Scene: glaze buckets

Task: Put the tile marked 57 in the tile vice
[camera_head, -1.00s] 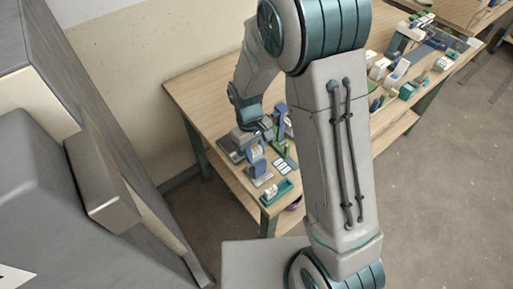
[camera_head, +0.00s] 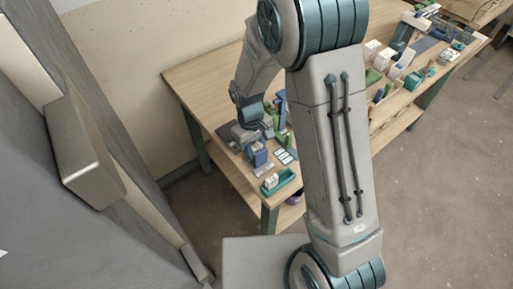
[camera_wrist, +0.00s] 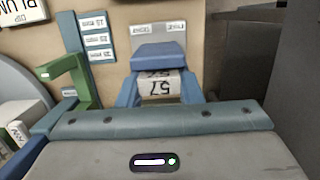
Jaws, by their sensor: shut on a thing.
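The tile marked 57 (camera_wrist: 154,86) is pale with dark figures. In the wrist view it sits between the two blue fingers of my gripper (camera_wrist: 159,92), which is shut on it. Just beyond the tile is a blue block with a grey labelled plate, which looks like the tile vice (camera_wrist: 158,55). It also shows in the head view (camera_head: 257,156), close to my gripper (camera_head: 249,134). The tile overlaps the block's near edge in the wrist view; I cannot tell whether it is seated in it. In the head view the tile and fingertips cannot be made out.
A green stand (camera_wrist: 73,78) and several white cards (camera_wrist: 96,38) lie left of the vice in the wrist view. A teal tray (camera_head: 279,182) with a white piece stands at the wooden table's (camera_head: 200,85) front corner. Several tools crowd the table's far right.

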